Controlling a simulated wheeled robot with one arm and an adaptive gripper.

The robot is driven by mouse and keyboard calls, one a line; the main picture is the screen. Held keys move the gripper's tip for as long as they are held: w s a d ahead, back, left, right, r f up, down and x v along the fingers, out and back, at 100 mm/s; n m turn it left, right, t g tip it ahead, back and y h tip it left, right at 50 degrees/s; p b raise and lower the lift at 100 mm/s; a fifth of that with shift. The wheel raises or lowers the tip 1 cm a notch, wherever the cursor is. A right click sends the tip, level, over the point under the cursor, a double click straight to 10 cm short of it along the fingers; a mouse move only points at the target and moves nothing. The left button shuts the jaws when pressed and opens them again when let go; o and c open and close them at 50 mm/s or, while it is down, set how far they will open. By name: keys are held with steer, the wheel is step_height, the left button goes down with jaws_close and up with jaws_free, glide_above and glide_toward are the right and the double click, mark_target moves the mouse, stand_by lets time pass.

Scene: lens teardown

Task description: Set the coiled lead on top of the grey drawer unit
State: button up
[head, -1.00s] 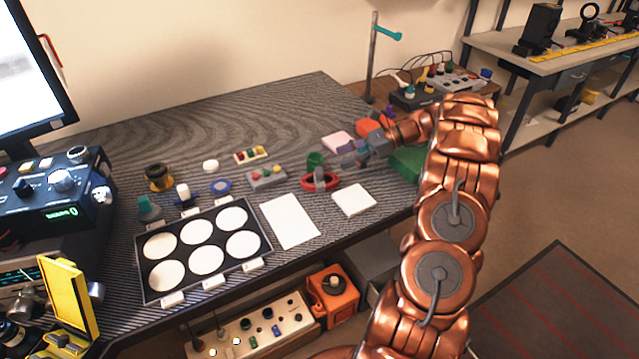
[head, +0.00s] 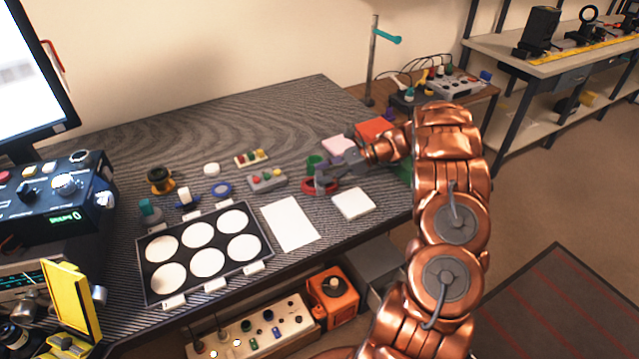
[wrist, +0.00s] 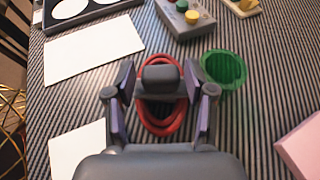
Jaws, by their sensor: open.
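The coiled lead is a red coil (head: 334,186) lying on the striped bench, with a dark grey block standing at it. In the wrist view the red coil (wrist: 161,125) shows below the grey block (wrist: 160,78). My gripper (head: 326,174) is open over the coil. In the wrist view its two fingers (wrist: 160,88) stand apart, one on each side of the grey block; I cannot tell whether they touch it. A grey box-like unit (head: 376,262), probably the drawer unit, stands below the bench, partly hidden by the bench edge and my arm.
A green cup (wrist: 224,68) stands close beside the right finger. A pink block (head: 338,145), a red block (head: 374,131) and white pads (head: 353,204) lie nearby. An orange device (head: 333,295) stands beside the grey unit. The bench's back area is clear.

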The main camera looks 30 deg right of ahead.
steer(key=shift+a, duration=0.1)
jaws_close()
stand_by(0.4)
